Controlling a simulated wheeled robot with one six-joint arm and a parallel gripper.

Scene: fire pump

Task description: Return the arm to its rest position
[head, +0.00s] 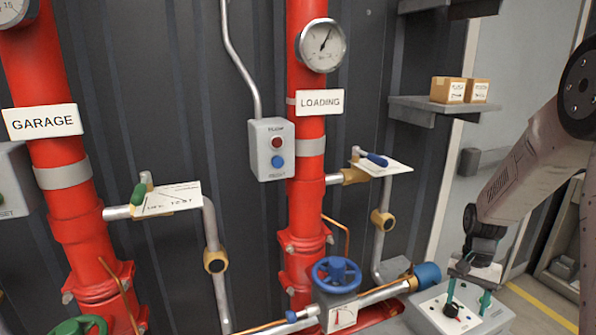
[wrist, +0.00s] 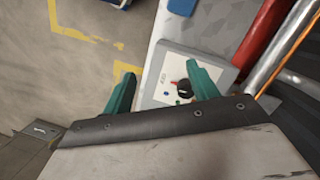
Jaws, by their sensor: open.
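My gripper (head: 467,296) hangs at the lower right of the head view, with my arm reaching down to it from the right edge. Its two green fingers are apart with nothing held between them. It is just above or in front of a light grey control box (head: 430,312); the exact gap cannot be told. In the wrist view the open fingers of my gripper (wrist: 162,84) frame that control box (wrist: 187,58), with its black knob (wrist: 183,86) and small coloured buttons between them. Part of the box face is hidden by the fingers.
Red pipes labelled GARAGE (head: 43,121) and LOADING (head: 320,102) stand on the left and middle. A blue handwheel (head: 337,274) and blue-capped pipe end (head: 427,275) are left of my gripper. A shelf (head: 432,108) holds two cartons. Floor with a yellow line (head: 543,305) lies right.

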